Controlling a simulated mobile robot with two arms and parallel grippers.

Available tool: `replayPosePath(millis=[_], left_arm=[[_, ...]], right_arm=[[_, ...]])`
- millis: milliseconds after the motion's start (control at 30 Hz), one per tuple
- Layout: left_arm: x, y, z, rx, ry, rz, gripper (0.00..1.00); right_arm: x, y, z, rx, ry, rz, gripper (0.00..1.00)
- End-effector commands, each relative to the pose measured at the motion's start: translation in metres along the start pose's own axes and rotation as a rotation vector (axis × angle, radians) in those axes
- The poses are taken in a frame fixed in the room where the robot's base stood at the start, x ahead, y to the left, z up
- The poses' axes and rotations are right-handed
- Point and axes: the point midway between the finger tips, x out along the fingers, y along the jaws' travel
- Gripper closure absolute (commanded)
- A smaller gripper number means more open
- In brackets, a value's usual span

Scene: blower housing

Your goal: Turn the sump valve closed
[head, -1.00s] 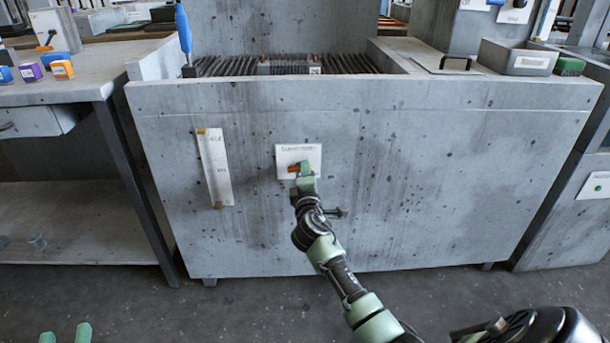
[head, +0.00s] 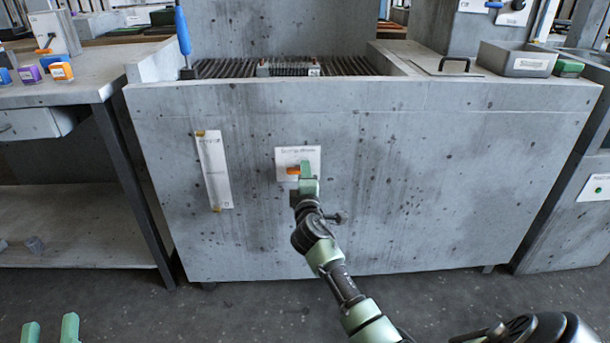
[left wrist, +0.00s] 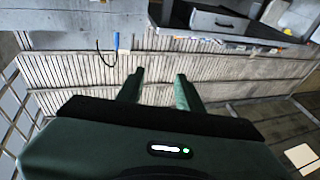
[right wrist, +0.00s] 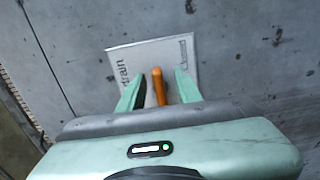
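The sump valve has an orange handle (head: 293,171) on a white label plate (head: 313,152) on the front of the grey concrete tank. The handle lies level, along the plate's printed line. My right gripper (head: 305,168) is at the plate and hides part of the handle. In the right wrist view, the orange handle (right wrist: 158,88) stands between the two green fingers (right wrist: 158,90), with visible gaps to them. The fingers look open around it. My left gripper (head: 50,329) is low at the left, open and empty; its parted fingers (left wrist: 158,88) show in the left wrist view.
A gauge strip (head: 213,172) is mounted on the tank front, left of the plate. A blue-handled tool (head: 183,32) stands at the tank's left corner. A workbench (head: 60,85) with small coloured boxes is at the left. The floor before the tank is clear.

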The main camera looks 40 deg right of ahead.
Motion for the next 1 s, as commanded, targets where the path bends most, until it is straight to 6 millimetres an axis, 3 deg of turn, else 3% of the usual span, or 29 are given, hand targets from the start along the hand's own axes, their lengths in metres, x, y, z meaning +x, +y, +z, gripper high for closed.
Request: replayPosePath(millis=[300,700,1000], left_arm=[[0.000,0.000,0.002,0.000,-0.019,-0.001,0.64],[-0.017,-0.009,0.062,0.007,-0.350,-0.019,0.64],[-0.024,-0.011,0.075,0.008,-0.415,-0.023,0.64]], right_arm=[[-0.005,0.001,-0.001,-0.002,0.002,0.001,0.66],[-0.065,0.000,0.000,-0.001,0.001,-0.001,0.66],[-0.079,0.000,0.000,-0.001,0.000,0.001,0.66]])
